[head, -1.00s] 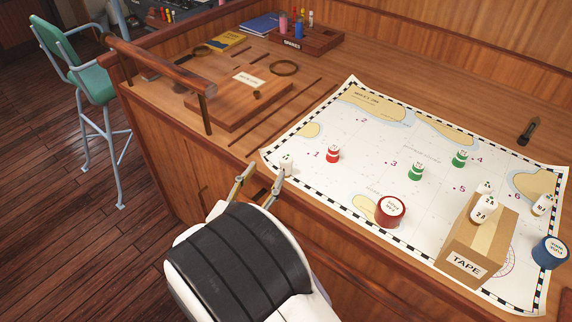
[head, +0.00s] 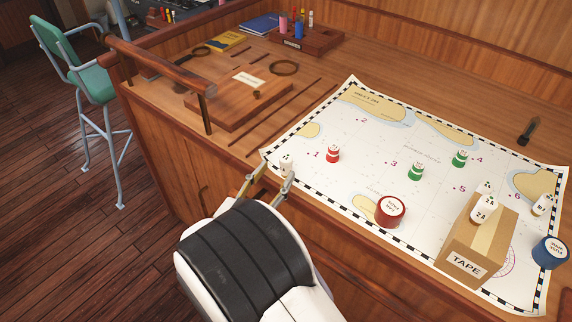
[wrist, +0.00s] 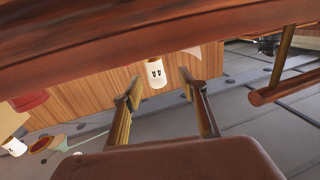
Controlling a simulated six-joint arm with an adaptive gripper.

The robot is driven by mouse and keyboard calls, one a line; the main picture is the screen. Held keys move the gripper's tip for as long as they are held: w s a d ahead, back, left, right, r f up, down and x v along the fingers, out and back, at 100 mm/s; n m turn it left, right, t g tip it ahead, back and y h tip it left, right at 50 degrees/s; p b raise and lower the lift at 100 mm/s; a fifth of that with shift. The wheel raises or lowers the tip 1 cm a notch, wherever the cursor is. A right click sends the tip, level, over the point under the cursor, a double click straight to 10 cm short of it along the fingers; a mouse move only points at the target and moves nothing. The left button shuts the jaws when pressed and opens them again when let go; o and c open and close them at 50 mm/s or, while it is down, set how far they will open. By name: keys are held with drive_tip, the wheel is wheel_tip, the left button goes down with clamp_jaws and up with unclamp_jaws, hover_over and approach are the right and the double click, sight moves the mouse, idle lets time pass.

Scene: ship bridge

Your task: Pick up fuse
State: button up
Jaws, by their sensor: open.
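Several white fuses with black marks are in view. The nearest fuse (head: 286,163) is at the left corner of the chart, by the desk's front edge. My gripper (head: 272,177) is open beside it, reaching up from the front of the desk. In the wrist view this fuse (wrist: 156,73) shows between the two fingertips (wrist: 160,88), with a gap on each side. Whether a finger touches it I cannot tell. More fuses lie to the right: one on the tape box (head: 480,211) and one at the chart's right edge (head: 543,204).
The chart (head: 335,200) holds a red piece (head: 333,154), green pieces (head: 416,172), a red roll (head: 390,210) and a cardboard tape box (head: 465,264). A blue roll (head: 549,252) stands at the right. A wooden rail (head: 165,68) rises at the desk's left edge.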

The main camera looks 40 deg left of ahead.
sight(283, 167)
drive_tip(key=shift+w, duration=0.15)
drive_tip(key=shift+w+r, duration=0.15)
drive_tip(key=shift+w, duration=0.85)
drive_tip(key=shift+w+r, duration=0.1)
drive_tip(key=shift+w, duration=0.85)
drive_tip(key=shift+w+a, duration=0.2)
drive_tip(key=shift+w, duration=0.35)
clamp_jaws()
